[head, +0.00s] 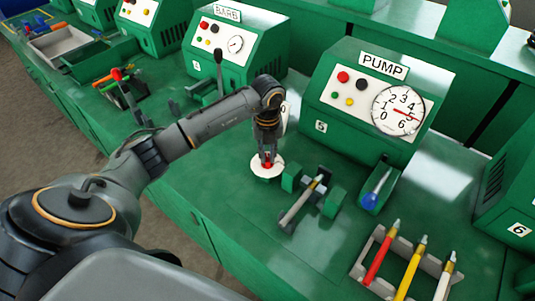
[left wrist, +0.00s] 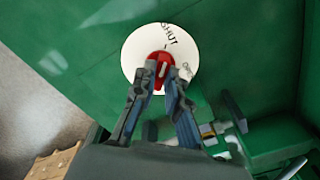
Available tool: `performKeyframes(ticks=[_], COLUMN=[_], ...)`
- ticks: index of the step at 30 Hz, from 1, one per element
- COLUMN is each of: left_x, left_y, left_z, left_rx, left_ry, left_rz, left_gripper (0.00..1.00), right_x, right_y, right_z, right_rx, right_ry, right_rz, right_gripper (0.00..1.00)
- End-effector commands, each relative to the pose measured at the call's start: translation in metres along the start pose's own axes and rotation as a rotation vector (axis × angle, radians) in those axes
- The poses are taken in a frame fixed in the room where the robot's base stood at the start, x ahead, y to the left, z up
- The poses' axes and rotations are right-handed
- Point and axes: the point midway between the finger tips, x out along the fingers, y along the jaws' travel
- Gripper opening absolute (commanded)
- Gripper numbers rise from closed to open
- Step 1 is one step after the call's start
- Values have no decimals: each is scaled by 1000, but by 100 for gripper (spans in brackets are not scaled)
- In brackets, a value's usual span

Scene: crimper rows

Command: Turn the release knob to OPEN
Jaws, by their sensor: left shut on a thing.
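The red release knob (left wrist: 162,68) sits at the centre of a round white dial plate (left wrist: 135,48) on the green bench. The plate bears the word SHUT at its top and a partly hidden word at its right, in the left wrist view. A white mark on the knob stands nearly upright in that view. My left gripper (left wrist: 160,82) is shut on the knob from above. In the head view my left gripper (head: 267,157) reaches down over the knob (head: 267,164), hiding part of it and of the dial plate (head: 257,170). My right gripper is not in view.
The green PUMP box (head: 325,115) with a round gauge (head: 398,110) stands behind. A small clamp fixture (head: 300,203) stands close to the right of the knob. A grey rack (head: 365,272) with several coloured tools is at the front right. Bare bench lies in front of the knob.

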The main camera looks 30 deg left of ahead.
Motion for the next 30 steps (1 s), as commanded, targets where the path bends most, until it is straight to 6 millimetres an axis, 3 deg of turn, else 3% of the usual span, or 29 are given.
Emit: performKeyframes(ticks=[8,30], left_x=[2,2], left_y=[1,0], left_z=[1,1], left_rx=[153,848], left_ry=[-2,-3], left_rz=[1,0], left_gripper=[0,0], right_x=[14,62], right_y=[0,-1], right_z=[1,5], right_rx=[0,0], right_ry=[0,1], right_rz=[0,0], right_gripper=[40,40])
